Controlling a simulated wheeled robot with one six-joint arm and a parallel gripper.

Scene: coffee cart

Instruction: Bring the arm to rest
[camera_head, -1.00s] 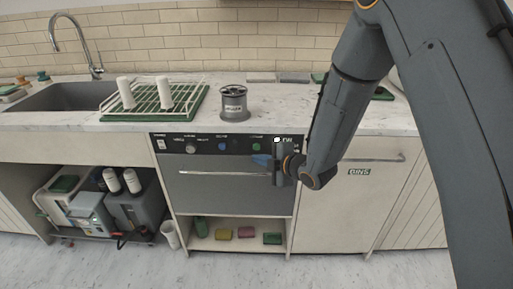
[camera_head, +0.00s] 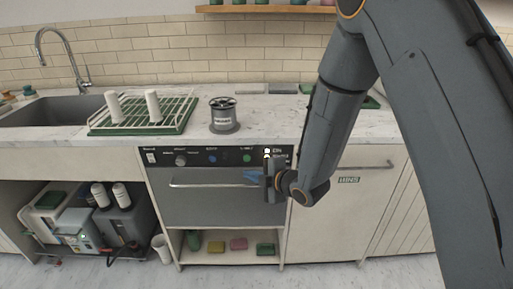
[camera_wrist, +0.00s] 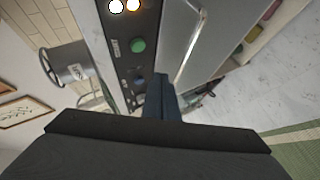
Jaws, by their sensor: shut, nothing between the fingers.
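My gripper (camera_head: 252,175) is shut and empty. It is in front of the dishwasher's (camera_head: 205,205) control panel, near the right end of the door handle. In the wrist view, my gripper's blue fingers (camera_wrist: 160,97) lie together beside the panel with its green button (camera_wrist: 138,46) and lit lamps. My forearm hangs bent in front of the counter. I cannot tell whether the fingertips touch the dishwasher.
A sink (camera_head: 50,110) is at the left.

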